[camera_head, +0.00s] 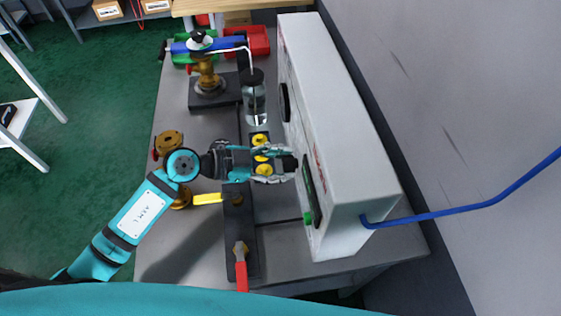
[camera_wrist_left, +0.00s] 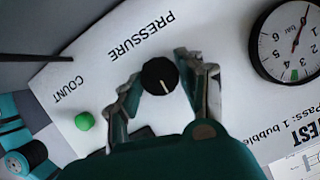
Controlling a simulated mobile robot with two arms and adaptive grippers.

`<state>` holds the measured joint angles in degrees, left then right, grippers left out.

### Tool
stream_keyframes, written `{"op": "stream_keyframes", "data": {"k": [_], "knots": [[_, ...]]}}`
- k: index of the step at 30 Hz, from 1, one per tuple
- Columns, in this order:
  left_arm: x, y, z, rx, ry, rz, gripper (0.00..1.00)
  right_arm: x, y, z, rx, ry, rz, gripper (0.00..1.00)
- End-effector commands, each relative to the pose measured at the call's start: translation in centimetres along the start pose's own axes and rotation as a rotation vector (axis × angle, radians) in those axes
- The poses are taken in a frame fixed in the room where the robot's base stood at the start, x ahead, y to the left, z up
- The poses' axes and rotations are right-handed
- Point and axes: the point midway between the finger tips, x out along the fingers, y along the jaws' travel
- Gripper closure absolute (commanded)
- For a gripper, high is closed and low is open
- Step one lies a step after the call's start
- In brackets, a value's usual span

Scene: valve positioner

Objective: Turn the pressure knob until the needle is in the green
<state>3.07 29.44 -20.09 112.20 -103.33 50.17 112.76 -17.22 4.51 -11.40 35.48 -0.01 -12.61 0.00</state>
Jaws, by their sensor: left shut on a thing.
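The black pressure knob (camera_wrist_left: 160,76) sits on the white panel under the word PRESSURE, with a white pointer line on its face. My left gripper (camera_wrist_left: 167,82) has its fingers on either side of the knob and is shut on it. The gauge (camera_wrist_left: 289,42) shows at the right of the left wrist view, with a green band (camera_wrist_left: 294,74) at its lower edge. Its needle points up towards the 0 mark, away from the green. In the head view my left gripper (camera_head: 286,166) reaches the face of the white box (camera_head: 335,130). My right gripper is not in view.
A green button (camera_wrist_left: 84,121) sits beside the knob, near the word COUNT. A glass jar (camera_head: 254,100), a brass valve (camera_head: 206,76) and a red-handled valve (camera_head: 241,265) stand on the grey bench (camera_head: 175,262). A blue hose (camera_head: 470,208) leaves the box.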

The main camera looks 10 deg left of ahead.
Motion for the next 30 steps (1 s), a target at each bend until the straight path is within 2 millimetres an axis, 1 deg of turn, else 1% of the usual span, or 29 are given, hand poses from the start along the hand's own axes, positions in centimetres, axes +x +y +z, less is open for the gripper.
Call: {"op": "stream_keyframes", "data": {"k": [8, 15, 24, 30], "knots": [[-0.2, 0.1, -0.3, 0.103, -0.002, -0.043, 0.93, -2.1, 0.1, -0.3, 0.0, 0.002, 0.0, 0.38], [-0.1, 0.2, -0.3, 0.268, -0.002, -0.113, 0.93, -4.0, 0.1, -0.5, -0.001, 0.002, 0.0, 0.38], [0.0, 0.4, 0.0, 0.453, -0.001, -0.189, 0.93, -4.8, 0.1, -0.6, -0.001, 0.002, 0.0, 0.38], [0.0, 0.4, 0.1, 0.527, -0.001, -0.219, 0.93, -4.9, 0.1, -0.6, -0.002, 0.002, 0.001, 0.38]]}}
